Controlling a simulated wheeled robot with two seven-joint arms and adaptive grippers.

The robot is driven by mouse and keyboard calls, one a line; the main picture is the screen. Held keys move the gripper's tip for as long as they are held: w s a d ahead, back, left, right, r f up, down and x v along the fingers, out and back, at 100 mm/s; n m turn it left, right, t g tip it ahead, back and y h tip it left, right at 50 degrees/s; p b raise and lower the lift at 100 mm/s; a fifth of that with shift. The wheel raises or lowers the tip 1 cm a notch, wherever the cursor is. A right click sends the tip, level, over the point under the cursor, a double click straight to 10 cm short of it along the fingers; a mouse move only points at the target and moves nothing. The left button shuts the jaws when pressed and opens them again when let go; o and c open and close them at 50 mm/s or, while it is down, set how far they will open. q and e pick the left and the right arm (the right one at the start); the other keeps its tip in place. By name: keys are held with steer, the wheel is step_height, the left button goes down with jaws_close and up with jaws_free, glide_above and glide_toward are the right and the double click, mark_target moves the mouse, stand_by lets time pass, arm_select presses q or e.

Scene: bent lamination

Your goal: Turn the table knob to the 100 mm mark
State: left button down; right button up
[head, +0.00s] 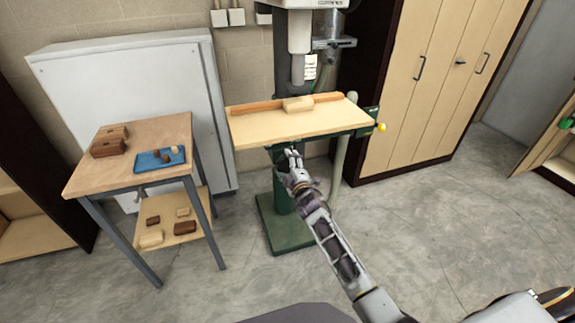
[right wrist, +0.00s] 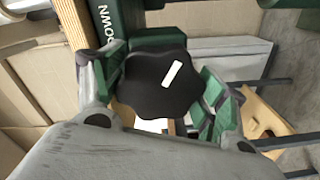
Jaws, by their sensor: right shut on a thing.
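The table knob (right wrist: 150,88) is black and lobed, with a white pointer stripe tilted up to the right. It shows in the right wrist view between the two fingers of my right gripper (right wrist: 160,85), which is shut on it. In the head view my right gripper (head: 293,157) is below the front edge of the drill press table (head: 300,125), and it hides the knob there. A green part with white letters reading "DOWN" (right wrist: 107,22) is behind the knob. I cannot make out a millimetre scale or the 100 mm mark. My left gripper is not in view.
A wooden block (head: 298,104) lies against the fence (head: 257,107) on the press table. A side table (head: 125,170) at left holds brown blocks and a blue tray (head: 150,161). A wooden cabinet (head: 425,90) stands at right. The floor at right is clear.

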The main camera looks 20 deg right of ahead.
steer(key=shift+w+r, duration=0.2)
steer(key=shift+r, duration=0.75)
steer(key=o, duration=1)
steer(key=shift+w+f, duration=0.1)
steer(key=shift+f, duration=0.05)
steer(key=shift+a+f, duration=0.1)
steer(key=shift+f, duration=0.15)
steer(key=shift+s, duration=0.3)
steer(key=shift+s+d+f, duration=0.1)
steer(key=shift+s+d, duration=0.1)
steer(key=shift+s, duration=2.65)
steer(key=shift+s+d, duration=0.15)
steer(key=shift+s, duration=2.7)
